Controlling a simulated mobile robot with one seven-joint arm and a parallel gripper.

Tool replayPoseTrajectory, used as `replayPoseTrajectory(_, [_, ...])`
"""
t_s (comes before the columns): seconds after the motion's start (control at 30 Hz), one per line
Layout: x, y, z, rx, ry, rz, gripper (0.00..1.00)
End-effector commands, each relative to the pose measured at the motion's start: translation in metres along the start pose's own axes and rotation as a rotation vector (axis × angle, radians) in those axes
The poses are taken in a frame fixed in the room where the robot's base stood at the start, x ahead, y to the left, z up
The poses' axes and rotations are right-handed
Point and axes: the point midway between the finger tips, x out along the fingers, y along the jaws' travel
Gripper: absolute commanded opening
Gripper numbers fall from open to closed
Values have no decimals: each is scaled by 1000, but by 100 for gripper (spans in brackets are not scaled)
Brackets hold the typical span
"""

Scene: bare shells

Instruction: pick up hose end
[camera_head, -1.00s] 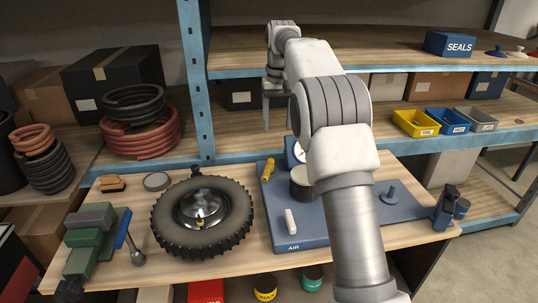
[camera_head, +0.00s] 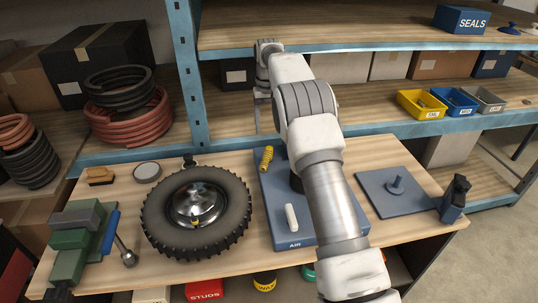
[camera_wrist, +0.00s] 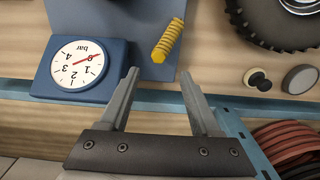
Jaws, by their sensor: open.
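A short yellow ribbed piece (camera_head: 265,160), which looks like the hose end, lies at the back left of the blue panel marked AIR (camera_head: 272,215). In the wrist view the yellow piece (camera_wrist: 168,40) is just ahead of and slightly right of the fingertips, apart from them. My gripper (camera_wrist: 160,72) is open and empty, with both fingers showing. In the head view my arm reaches to the back shelf edge, and the gripper is small and partly hidden there. A round pressure gauge in a blue housing (camera_wrist: 78,62) is left of my gripper in the wrist view.
A black knobbly tyre (camera_head: 197,215) lies left of the blue panel. A white cylinder (camera_head: 291,217) is on the panel. A blue plate with a peg (camera_head: 372,204) is at right. Blue shelf edges (camera_head: 190,80) run behind the bench.

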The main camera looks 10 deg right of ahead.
Motion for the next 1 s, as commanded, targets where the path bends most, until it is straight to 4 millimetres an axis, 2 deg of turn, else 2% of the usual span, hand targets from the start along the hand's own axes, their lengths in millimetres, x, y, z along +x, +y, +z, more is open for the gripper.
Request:
replayPoseTrajectory(0.1, [26,0,1,0,-5,1,64])
replayPoseTrajectory(0.2, [40,0,1,0,-3,1,64])
replayPoseTrajectory(0.47, [60,1,1,0,-3,0,64])
replayPoseTrajectory(0.7, [94,3,2,1,-2,0,64])
replayPoseTrajectory(0.83, [104,3,2,1,0,0,64])
replayPoseTrajectory(1.0, [105,3,2,0,1,0,64])
